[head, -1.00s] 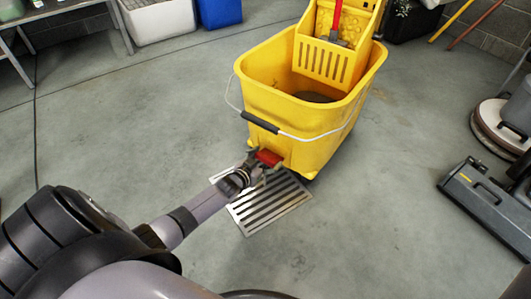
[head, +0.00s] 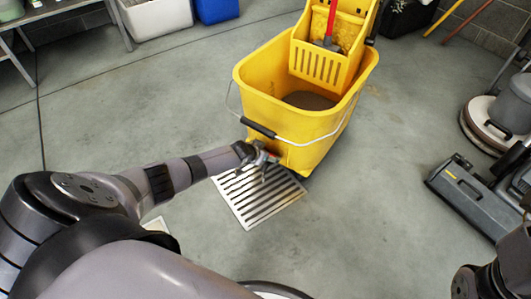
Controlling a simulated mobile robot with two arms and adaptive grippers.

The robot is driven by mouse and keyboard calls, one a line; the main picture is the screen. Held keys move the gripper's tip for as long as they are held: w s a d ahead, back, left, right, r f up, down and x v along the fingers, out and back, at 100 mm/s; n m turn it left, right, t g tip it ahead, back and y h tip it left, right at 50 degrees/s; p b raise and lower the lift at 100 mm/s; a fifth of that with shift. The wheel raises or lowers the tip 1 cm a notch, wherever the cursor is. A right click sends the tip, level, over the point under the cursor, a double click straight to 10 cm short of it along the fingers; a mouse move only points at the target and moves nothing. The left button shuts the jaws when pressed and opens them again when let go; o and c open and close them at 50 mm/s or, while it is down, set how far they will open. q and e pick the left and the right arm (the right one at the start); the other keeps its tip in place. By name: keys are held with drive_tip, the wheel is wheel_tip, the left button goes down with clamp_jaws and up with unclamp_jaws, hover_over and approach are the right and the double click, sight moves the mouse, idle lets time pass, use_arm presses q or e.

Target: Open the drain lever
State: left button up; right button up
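The yellow mop bucket (head: 300,133) stands on the floor with dark grey water in it. Its drain lever, on the low front face, is almost wholly hidden behind my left gripper. My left gripper (head: 264,166) is at the front lower part of the bucket, above the floor grate (head: 258,197). It is small and dark here, so I cannot tell whether its fingers are shut on the lever. Part of my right arm shows at the bottom right corner; its gripper is out of view.
A yellow wringer (head: 328,62) with a red-handled mop sits on the bucket's back. A black-gripped wire handle (head: 259,129) hangs over its front. A floor machine (head: 470,195) stands at the right. White and blue bins (head: 217,12) stand at the back. Open concrete floor lies at left.

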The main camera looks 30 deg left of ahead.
idle(0.3)
use_arm(q)
drive_tip(key=o, duration=1.2)
drive_tip(key=shift+s+r, duration=0.3)
drive_tip(key=shift+s, duration=0.1)
drive_tip(key=v, duration=1.1)
drive_tip(key=shift+w, duration=0.1)
